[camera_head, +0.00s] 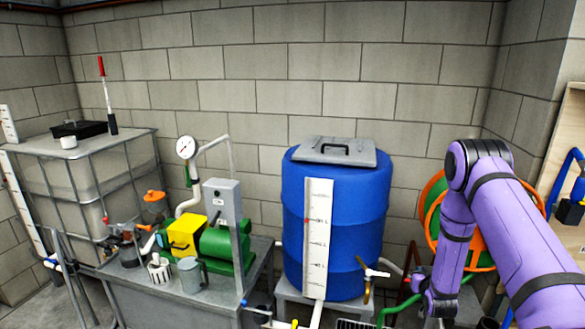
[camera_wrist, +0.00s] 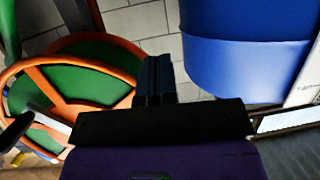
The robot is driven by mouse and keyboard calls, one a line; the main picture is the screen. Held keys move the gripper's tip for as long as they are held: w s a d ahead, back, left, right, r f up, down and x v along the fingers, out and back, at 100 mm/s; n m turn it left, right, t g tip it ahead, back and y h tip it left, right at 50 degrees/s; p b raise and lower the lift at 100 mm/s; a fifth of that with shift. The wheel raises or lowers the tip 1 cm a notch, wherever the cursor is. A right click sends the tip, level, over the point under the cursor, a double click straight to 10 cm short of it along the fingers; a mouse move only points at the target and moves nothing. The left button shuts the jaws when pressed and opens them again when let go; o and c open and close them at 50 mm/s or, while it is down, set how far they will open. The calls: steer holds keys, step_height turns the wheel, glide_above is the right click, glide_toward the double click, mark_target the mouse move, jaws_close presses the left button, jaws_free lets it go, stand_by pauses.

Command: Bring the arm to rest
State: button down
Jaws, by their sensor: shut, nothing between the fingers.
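My purple arm (camera_head: 520,235) is bent at the right of the head view, its forearm hanging down in front of the wall. My gripper (camera_wrist: 160,75) shows in the wrist view with its dark fingers together and nothing between them. In the head view the gripper end is low and partly cut off at the bottom edge. In the wrist view the fingers point toward the block wall (camera_wrist: 140,22), between an orange and green hose reel (camera_wrist: 122,58) and a blue drum (camera_wrist: 235,60).
The blue drum (camera_head: 290,200) with a grey lid (camera_head: 340,150) stands left of my arm. A metal bench (camera_head: 170,295) holds a green pump (camera_head: 225,245), a yellow box and a grey jug (camera_head: 191,277). A caged tank (camera_head: 85,185) stands far left. The hose reel (camera_head: 432,205) is behind my arm.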

steer(key=s+a+r+g+y, duration=0.1)
steer(key=a+r+g, duration=0.15)
steer(key=r, duration=1.05)
steer(key=a+r+g, duration=0.1)
steer(key=a+r, duration=0.2)
steer(key=r, duration=1.1)
steer(key=s+a+r, duration=0.2)
steer(key=s+r, duration=0.5)
steer(key=r, duration=0.2)
steer(key=s+a+r+n+g+y, duration=0.1)
steer(key=s+a+r+g, duration=0.1)
steer(key=s+r, duration=0.35)
steer(key=s+a+r+g, duration=0.1)
steer(key=s+a+r, duration=0.15)
steer(key=s, duration=0.65)
steer(key=s+a+r+g, duration=0.1)
steer(key=s, duration=0.9)
steer(key=s+a+r+n+g, duration=0.1)
steer(key=s+r+g, duration=0.1)
steer(key=s, duration=0.8)
steer(key=shift+s+a+r+y, duration=0.25)
steer(key=shift+s+y, duration=0.05)
